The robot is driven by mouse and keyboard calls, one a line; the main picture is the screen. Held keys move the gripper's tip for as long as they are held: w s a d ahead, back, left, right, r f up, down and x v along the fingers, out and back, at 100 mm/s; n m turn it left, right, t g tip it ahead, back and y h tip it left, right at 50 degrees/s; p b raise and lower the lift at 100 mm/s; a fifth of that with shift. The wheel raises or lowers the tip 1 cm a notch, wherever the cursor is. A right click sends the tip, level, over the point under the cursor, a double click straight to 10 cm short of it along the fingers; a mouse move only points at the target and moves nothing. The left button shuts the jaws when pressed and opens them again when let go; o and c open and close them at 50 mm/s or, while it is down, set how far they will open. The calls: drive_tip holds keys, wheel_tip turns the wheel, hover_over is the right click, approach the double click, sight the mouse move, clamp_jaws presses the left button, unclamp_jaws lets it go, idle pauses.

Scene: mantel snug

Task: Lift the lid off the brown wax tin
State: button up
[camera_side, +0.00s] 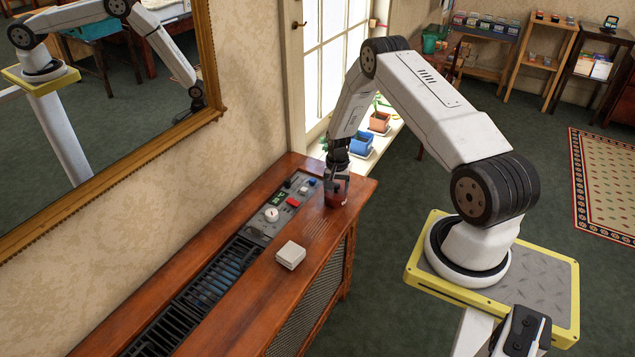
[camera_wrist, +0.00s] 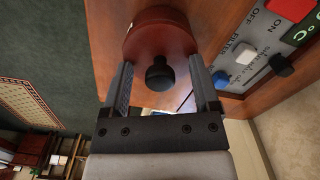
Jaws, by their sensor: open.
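The brown wax tin (camera_side: 336,194) stands on the wooden mantel top near its far right end, beside the control panel. In the wrist view it is a round red-brown tin (camera_wrist: 158,32) with a black knob (camera_wrist: 160,74) on its lid. My gripper (camera_wrist: 160,66) is open, with one finger on each side of the knob and tin. I cannot tell whether either finger touches. In the side view my gripper (camera_side: 337,176) points down over the tin and hides its top.
A control panel (camera_side: 278,208) with coloured switches lies on the wall side of the tin, and a slatted vent (camera_side: 212,280) runs along the mantel. A small white box (camera_side: 290,255) sits nearer the camera. Potted plants (camera_side: 379,121) stand on the window sill behind.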

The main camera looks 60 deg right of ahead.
clamp_jaws()
drive_tip(key=shift+r, duration=0.25)
drive_tip(key=shift+r, duration=0.85)
drive_tip(key=s+a+r, duration=0.7)
drive_tip(key=s+r, duration=0.4)
drive_tip(key=s, duration=0.1)
drive_tip(key=shift+a, duration=0.15)
idle(0.4)
